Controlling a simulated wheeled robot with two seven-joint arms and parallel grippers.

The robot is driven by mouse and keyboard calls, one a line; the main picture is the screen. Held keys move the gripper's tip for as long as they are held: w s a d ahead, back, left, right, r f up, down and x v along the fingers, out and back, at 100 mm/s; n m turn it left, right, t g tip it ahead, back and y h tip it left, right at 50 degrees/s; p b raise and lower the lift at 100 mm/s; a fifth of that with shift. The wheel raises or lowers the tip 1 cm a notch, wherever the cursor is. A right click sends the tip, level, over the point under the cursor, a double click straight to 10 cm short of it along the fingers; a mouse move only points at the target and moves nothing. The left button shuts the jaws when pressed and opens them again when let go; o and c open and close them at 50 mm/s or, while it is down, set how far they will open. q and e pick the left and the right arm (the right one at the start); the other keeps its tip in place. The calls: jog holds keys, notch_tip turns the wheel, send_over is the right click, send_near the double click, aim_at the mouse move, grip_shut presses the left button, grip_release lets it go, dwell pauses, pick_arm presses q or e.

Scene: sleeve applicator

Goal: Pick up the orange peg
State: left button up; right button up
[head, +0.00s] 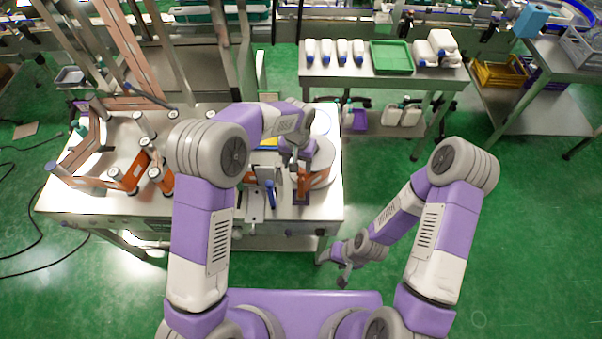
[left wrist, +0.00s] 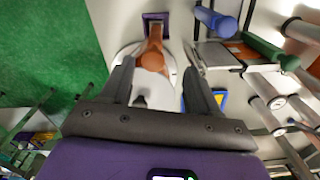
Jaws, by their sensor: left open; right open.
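The orange peg (head: 303,183) is at the right end of the machine table, beside a white round drum (head: 325,162). In the left wrist view the peg (left wrist: 153,52) shows its rounded end toward me, with a purple square piece (left wrist: 155,18) at its far end. My left gripper (head: 297,165) is above the peg, partly hidden by its own wrist. In the left wrist view its two fingers (left wrist: 157,72) are apart, with the peg's rounded end between or just beyond the tips; contact cannot be told. My right gripper (head: 343,275) is open and empty, low beyond the table's front edge.
A blue handle (head: 270,193) stands just left of the peg; a green handle (left wrist: 268,50) shows in the left wrist view. Metal rollers and orange brackets (head: 130,175) fill the table's left part. A back table (head: 385,82) holds bottles and a green tray.

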aim_at(301, 176)
pick_arm(q)
jog(key=shift+f, duration=0.15)
jog(key=shift+s+d+f, duration=0.1)
jog(key=shift+f, duration=0.3)
jog(key=f, duration=0.4)
jog(key=f+p, duration=0.1)
jog(key=f, duration=0.1)
jog(key=shift+d, duration=0.35)
grip_shut()
